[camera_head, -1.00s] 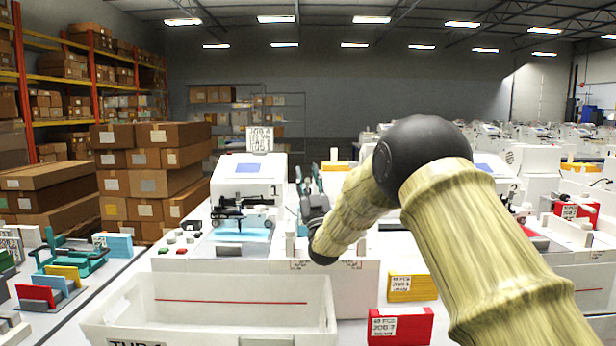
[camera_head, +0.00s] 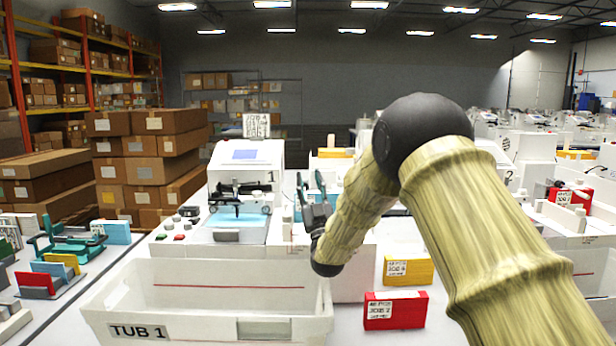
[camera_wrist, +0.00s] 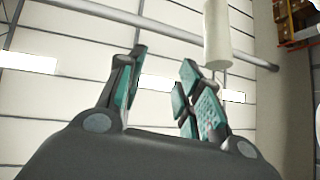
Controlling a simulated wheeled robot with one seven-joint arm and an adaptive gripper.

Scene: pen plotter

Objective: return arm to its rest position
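My arm, with a wood-like surface and dark joints, reaches in from the lower right in the head view. My gripper (camera_head: 313,190) points upward at its end, just right of the white plotter (camera_head: 240,170) marked 1. In the wrist view my gripper (camera_wrist: 160,88) has its two teal and dark fingers apart, with nothing between them.
A white tub (camera_head: 130,300) labelled TUB 1 stands at the front. A red block (camera_head: 408,310) and a yellow block (camera_head: 420,270) stand right of it. A teal rack (camera_head: 70,245) is on the left. Stacked cartons (camera_head: 150,165) stand behind.

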